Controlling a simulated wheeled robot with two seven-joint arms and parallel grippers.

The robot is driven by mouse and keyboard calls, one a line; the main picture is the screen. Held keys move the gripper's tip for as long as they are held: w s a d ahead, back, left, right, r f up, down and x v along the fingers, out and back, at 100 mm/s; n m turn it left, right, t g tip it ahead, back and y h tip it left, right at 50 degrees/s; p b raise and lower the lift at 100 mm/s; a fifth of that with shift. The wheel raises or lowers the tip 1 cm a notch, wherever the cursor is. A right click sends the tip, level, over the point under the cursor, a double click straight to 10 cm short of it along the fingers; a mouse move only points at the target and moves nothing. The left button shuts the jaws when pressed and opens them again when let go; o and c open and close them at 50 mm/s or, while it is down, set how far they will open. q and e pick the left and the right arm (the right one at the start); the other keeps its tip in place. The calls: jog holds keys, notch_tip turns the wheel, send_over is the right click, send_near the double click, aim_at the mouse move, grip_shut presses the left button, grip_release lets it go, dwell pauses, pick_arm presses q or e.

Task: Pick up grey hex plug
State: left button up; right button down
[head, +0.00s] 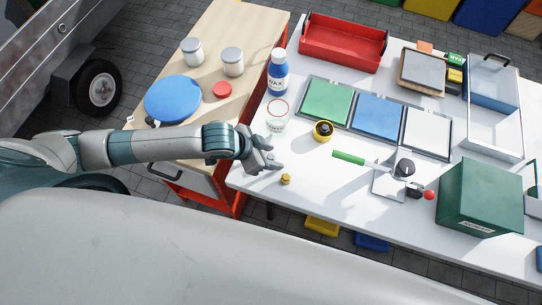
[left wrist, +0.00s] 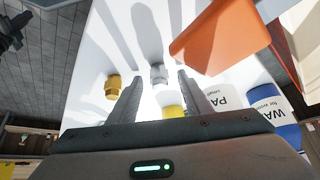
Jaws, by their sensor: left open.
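The grey hex plug (left wrist: 158,74) stands on the white bench top in the left wrist view, just beyond the gap between my fingertips and apart from them. My left gripper (left wrist: 158,88) is open and empty, with one finger on each side of the gap. In the head view my left gripper (head: 273,162) is low over the near left part of the bench; I cannot make out the grey plug there. A brass hex plug (left wrist: 113,86) stands left of the grey one; a brass plug also shows in the head view (head: 286,179). My right gripper is not in view.
A yellow object (left wrist: 172,111) is partly hidden behind my gripper. A white jar (head: 278,117), a blue wax bottle (head: 278,76) and a yellow roll (head: 323,131) stand close by.

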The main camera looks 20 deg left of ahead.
aim_at(273, 157)
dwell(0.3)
pick_arm(q)
grip_shut()
jog(key=shift+r, duration=0.1)
jog(key=shift+r, duration=0.45)
jog(key=r, duration=0.1)
jog(key=r+b, duration=0.1)
jog(key=r, duration=0.1)
jog(key=shift+s+d+r, duration=0.15)
jog(key=shift+d, duration=0.2)
jog(key=s+d+r+b, duration=0.1)
jog(key=s+d+r, duration=0.1)
jog(key=d, duration=0.3)
jog(key=s+d+r, duration=0.2)
jog(key=d+r, duration=0.2)
jog(key=d, duration=0.1)
jog(key=shift+s+r+b, duration=0.35)
